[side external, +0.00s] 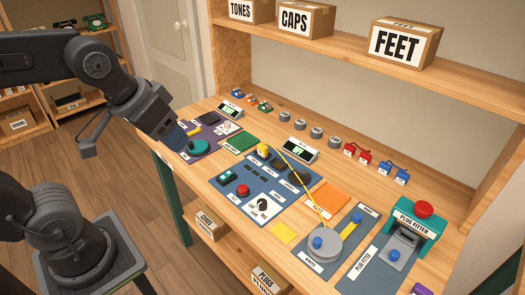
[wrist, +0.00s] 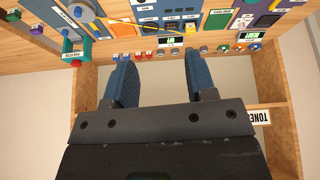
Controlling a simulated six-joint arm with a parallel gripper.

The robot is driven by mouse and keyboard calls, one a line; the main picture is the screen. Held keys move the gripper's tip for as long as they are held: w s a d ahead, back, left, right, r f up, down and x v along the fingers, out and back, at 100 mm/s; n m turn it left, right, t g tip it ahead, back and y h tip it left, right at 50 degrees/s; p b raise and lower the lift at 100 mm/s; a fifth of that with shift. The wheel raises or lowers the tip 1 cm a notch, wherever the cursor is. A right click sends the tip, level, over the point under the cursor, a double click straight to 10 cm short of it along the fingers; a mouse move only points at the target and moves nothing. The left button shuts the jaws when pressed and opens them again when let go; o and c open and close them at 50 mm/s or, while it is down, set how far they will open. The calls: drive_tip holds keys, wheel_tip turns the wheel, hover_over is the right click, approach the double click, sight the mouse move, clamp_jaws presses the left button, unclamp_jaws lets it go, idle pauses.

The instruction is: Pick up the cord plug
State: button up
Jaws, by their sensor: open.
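A yellow cord (side external: 299,178) runs across the workbench from the round grey reel (side external: 325,243) of the winder to a small yellow piece (side external: 263,150) on the blue mat, which looks like its plug end. In the wrist view the cord (wrist: 150,24) is a thin line near the top, and the yellow piece (wrist: 190,28) is tiny there. My gripper (side external: 178,137) is over the left end of the bench, near the purple mat, apart from the cord. In the wrist view my gripper (wrist: 157,55) has its two blue fingers apart with nothing between them.
A teal round part (side external: 197,146) stands on the purple mat just below my gripper. Small displays, grey knobs and red and blue parts line the back. A green plug fitter (side external: 412,220) stands at the right. A shelf with labelled boxes (side external: 404,43) overhangs the rear.

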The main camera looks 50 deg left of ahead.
drive_tip(key=w+a+r+n+g, duration=0.15)
drive_tip(key=w+n, duration=0.25)
drive_tip(key=w, duration=0.6)
drive_tip(key=n+g+y, duration=0.1)
drive_tip(key=n+g, duration=0.3)
drive_tip(key=n, duration=0.9)
hover_over(263, 146)
wheel_tip(263, 146, down, 15)
wheel_tip(263, 146, down, 8)
drive_tip(key=shift+s+a+f, duration=0.1)
drive_tip(key=shift+s, duration=0.05)
drive_tip(key=shift+f, duration=2.7)
drive_tip(key=shift+c, duration=0.2)
clamp_jaws()
